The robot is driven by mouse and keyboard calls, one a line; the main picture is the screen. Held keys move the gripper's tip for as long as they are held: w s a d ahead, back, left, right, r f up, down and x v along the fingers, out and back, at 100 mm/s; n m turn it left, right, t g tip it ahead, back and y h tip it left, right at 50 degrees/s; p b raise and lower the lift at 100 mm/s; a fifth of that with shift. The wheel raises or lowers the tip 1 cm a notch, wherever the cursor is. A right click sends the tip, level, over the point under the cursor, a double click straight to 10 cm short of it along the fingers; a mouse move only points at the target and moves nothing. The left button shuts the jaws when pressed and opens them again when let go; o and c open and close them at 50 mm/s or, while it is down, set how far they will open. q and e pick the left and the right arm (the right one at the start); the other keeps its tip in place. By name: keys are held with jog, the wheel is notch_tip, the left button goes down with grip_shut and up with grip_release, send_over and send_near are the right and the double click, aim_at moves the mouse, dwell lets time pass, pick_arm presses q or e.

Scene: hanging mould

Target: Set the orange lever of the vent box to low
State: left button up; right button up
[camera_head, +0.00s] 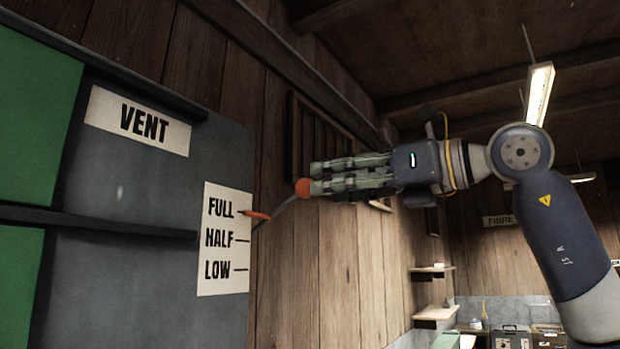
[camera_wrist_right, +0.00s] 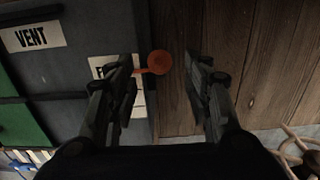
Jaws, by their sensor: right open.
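The grey vent box (camera_head: 120,270) fills the left of the head view, with a VENT label (camera_head: 138,121) on it. Its scale plate (camera_head: 227,283) reads FULL, HALF and LOW from top to bottom. The orange pointer (camera_head: 257,214) of the lever is beside the FULL mark. The lever's round orange knob (camera_head: 304,188) is at the fingertips of my right gripper (camera_head: 312,182). In the right wrist view the knob (camera_wrist_right: 159,62) lies between the open fingers of my right gripper (camera_wrist_right: 163,75), apart from the right finger. Contact with the left finger is unclear. My left gripper is not in view.
A plank wall (camera_head: 340,270) stands behind the lever. A dark ledge (camera_head: 100,220) crosses the box front. Small shelves (camera_head: 433,312) and a lit lamp (camera_head: 539,93) are farther back on the right. The space below the knob looks clear.

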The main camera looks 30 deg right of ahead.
aim_at(305, 189)
jog(key=p+x, duration=0.1)
jog(key=x, duration=0.3)
jog(key=shift+w+a, duration=0.55)
jog(key=shift+w, duration=0.3)
jog(key=shift+s+d, duration=0.1)
jog(key=shift+f, duration=0.1)
jog(key=c, duration=0.5)
grip_shut()
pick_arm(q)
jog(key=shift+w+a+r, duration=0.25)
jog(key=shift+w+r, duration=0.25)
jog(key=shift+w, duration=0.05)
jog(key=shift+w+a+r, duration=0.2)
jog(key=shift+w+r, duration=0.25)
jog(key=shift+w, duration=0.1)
